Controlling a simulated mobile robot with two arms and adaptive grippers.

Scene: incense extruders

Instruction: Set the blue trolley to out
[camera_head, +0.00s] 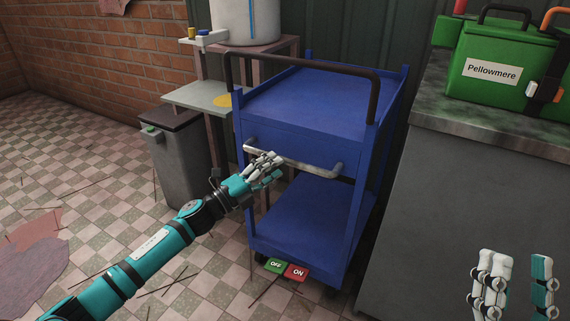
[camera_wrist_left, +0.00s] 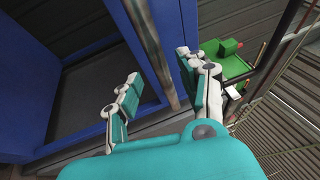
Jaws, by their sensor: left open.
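The blue trolley (camera_head: 300,107) stands against the dark wall, with a silver bar handle (camera_head: 318,169) across its front and a black hoop handle (camera_head: 300,65) above its top. My left gripper (camera_head: 277,166) is at the left half of the silver bar. In the left wrist view, its fingers (camera_wrist_left: 158,66) are apart, with the bar (camera_wrist_left: 150,40) running between them; I cannot tell if they touch it. A green OFF pedal (camera_head: 275,266) and red ON pedal (camera_head: 297,272) are at the trolley's foot. My right gripper (camera_head: 516,282) is open and empty at the lower right.
A grey counter (camera_head: 440,210) stands close on the trolley's right, bearing a green case (camera_head: 490,75) labelled Pellowmere. A grey bin (camera_head: 178,160) and a small stand (camera_head: 200,97) are on its left. The tiled floor in front is mostly clear, with scattered sticks.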

